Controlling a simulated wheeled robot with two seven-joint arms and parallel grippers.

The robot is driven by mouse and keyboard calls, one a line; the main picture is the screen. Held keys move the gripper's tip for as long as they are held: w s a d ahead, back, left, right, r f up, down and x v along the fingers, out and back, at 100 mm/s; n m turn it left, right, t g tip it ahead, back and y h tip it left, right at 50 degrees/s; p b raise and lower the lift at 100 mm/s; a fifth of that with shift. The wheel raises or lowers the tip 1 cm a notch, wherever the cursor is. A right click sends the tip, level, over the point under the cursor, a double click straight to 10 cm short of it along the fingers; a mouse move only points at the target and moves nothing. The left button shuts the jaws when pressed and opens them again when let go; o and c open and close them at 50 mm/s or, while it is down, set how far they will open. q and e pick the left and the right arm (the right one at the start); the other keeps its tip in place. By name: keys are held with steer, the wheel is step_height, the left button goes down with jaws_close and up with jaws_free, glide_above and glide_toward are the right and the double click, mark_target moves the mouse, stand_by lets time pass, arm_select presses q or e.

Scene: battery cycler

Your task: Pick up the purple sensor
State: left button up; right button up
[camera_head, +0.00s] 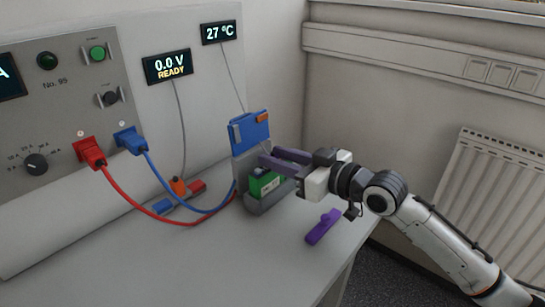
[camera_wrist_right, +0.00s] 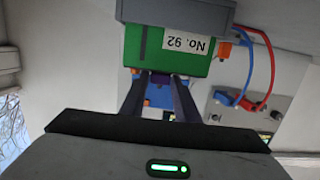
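A purple sensor (camera_head: 322,227), a long body with a raised bump, lies on the bench near its right edge, in front of my right arm. My right gripper (camera_head: 266,158) reaches left above the green battery (camera_head: 265,183), away from that sensor. Its two fingers are apart. In the right wrist view, the gripper (camera_wrist_right: 159,82) shows a gap between its fingers, with the green battery (camera_wrist_right: 140,45) labelled "No. 92" beyond. A small dark purple patch shows between the fingertips; I cannot tell what it is. My left gripper is not in view.
Red (camera_head: 138,207) and blue (camera_head: 172,187) cables run from the panel to this area. The bench front is clear; its right edge (camera_head: 352,258) is close to the purple sensor.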

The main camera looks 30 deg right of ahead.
steer(key=shift+x, duration=0.8)
steer(key=c, duration=0.7)
